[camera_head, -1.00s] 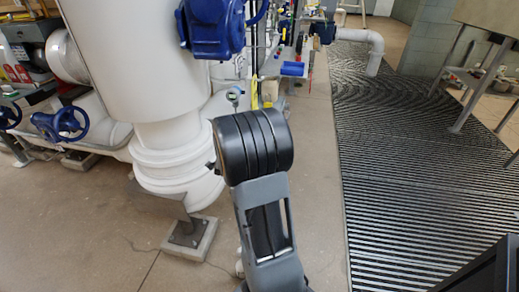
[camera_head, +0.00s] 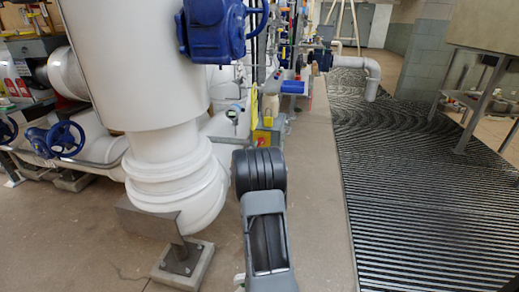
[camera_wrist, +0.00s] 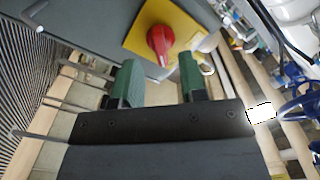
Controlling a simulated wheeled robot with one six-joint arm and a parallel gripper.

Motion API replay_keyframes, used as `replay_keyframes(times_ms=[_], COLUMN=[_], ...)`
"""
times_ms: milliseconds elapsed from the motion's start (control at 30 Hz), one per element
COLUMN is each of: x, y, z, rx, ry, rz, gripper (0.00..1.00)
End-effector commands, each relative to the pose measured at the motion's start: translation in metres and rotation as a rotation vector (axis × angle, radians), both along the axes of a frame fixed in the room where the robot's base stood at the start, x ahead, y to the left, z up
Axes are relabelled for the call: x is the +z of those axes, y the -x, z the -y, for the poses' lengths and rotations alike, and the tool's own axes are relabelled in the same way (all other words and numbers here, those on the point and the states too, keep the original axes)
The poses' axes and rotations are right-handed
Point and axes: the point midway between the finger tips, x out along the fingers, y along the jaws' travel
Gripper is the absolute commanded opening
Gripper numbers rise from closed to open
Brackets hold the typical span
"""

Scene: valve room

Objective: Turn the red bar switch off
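The red bar switch (camera_wrist: 159,41) sits on a square yellow plate (camera_wrist: 188,28) on the face of a grey box (camera_wrist: 92,28) in the wrist view. Its bar points roughly up and down in that picture, slightly tilted. My gripper (camera_wrist: 157,76) shows two green fingers spread apart, with nothing between them. The bar appears beyond the fingertips, between their lines; I see no contact. In the head view, a small red knob (camera_head: 267,121) on yellow shows just beyond my arm, and my gripper is hidden behind the arm.
A thick white pipe (camera_head: 165,160) with a blue valve (camera_head: 212,25) stands at left, close to my arm. A blue handwheel (camera_head: 66,138) is farther left. Ribbed dark flooring (camera_head: 420,190) and a strip of bare floor (camera_head: 315,200) lie to the right.

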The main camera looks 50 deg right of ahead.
Motion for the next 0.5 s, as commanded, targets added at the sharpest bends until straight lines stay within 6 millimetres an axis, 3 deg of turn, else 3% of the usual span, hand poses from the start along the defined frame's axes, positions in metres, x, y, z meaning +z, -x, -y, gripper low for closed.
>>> replay_keyframes(times_ms=[200,500], x=[-0.001,0.0], y=[-0.013,-0.017], z=[0.02,0.027], rx=[0.0,0.001], ry=[-0.001,0.0], rz=[0.001,-0.001], gripper=[0.39,0.39])
